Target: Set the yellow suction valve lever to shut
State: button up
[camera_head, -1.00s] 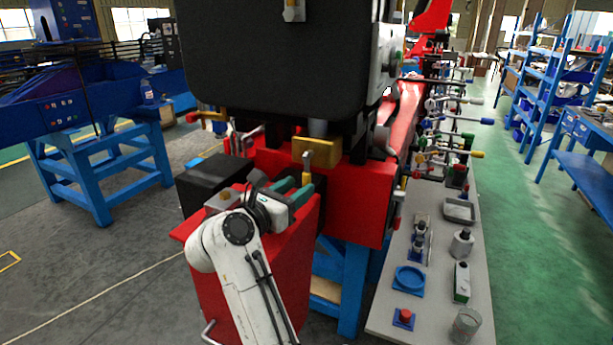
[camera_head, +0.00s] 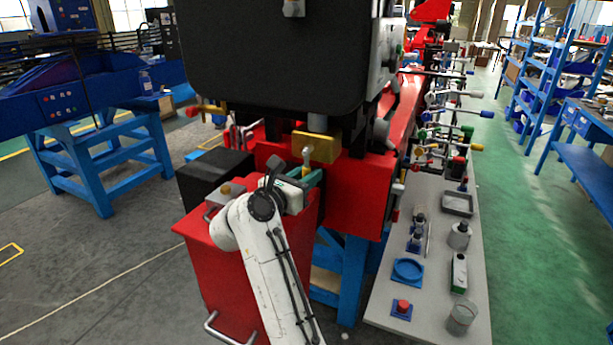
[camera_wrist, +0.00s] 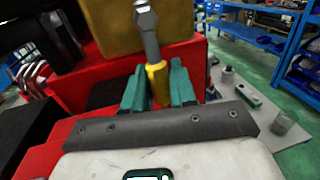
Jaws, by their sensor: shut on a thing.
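The yellow suction valve lever (camera_head: 306,168) stands in front of a yellow block (camera_head: 316,147) on the red machine. In the wrist view the lever (camera_wrist: 157,83) has a yellow grip below and a grey metal arm above, running up across the yellow block (camera_wrist: 113,24). My gripper (camera_head: 312,180) has green fingers and is at the lever's lower end. In the wrist view the two fingers of my gripper (camera_wrist: 157,88) stand on either side of the yellow grip and are shut on it. The lever's lowest part is hidden behind my gripper.
A large black box (camera_head: 275,55) hangs over the work area. A red cabinet (camera_head: 222,270) stands below my arm. A grey table (camera_head: 430,290) to the right holds several small items, including a blue ring (camera_head: 408,271) and a glass jar (camera_head: 461,317).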

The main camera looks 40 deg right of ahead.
grip_shut()
jog(key=shift+b, duration=0.3)
jog(key=shift+w+a+f+m+b, duration=0.15)
jog(key=shift+w+f+m+b, duration=0.25)
jog(key=shift+b, duration=0.75)
jog(key=b, duration=0.1)
jog(key=m+b, duration=0.1)
jog(key=b, duration=0.1)
jog(key=shift+w+a+r+m, duration=0.15)
jog(key=shift+w+r+m, duration=0.1)
jog(key=shift+r+m, duration=0.05)
jog(key=shift+r+m+y, duration=0.2)
jog(key=shift+m+y, duration=0.1)
jog(key=shift+w, duration=0.1)
jog(key=o, duration=0.6)
grip_release()
